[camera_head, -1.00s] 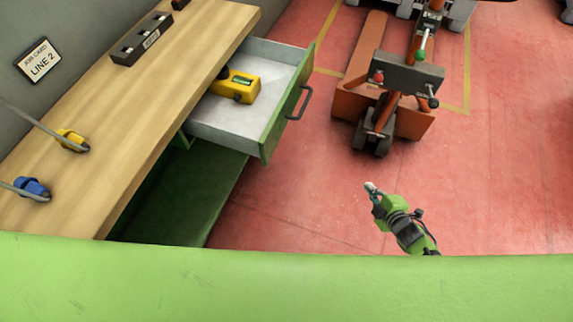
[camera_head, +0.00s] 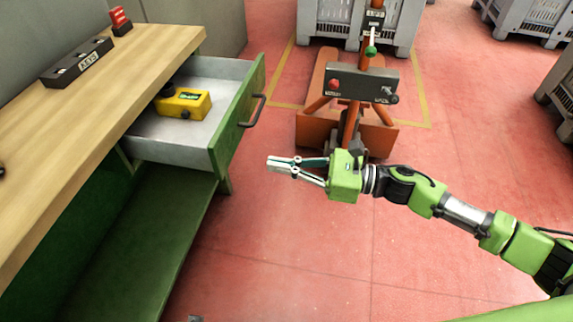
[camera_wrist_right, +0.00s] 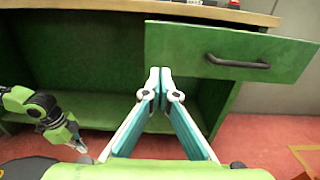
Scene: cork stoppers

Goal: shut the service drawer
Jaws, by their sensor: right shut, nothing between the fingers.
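The service drawer (camera_head: 237,125) stands pulled out of the green workbench, its green front and dark bar handle (camera_head: 255,110) facing the aisle. A yellow device (camera_head: 184,103) lies inside it. My right gripper (camera_head: 271,164) is shut and empty, apart from the drawer, in front of and below the handle in the head view. In the right wrist view the drawer front (camera_wrist_right: 190,48) and handle (camera_wrist_right: 238,62) lie beyond the fingertips (camera_wrist_right: 159,80). My left gripper (camera_wrist_right: 79,146) shows small at the left there; its jaws are unclear.
The wooden bench top (camera_head: 100,95) carries a dark labelled box (camera_head: 77,62) and a red item (camera_head: 121,20). An open shelf (camera_head: 150,215) lies below the drawer. An orange pallet truck (camera_head: 350,105) stands behind my right gripper. Red floor in front is clear.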

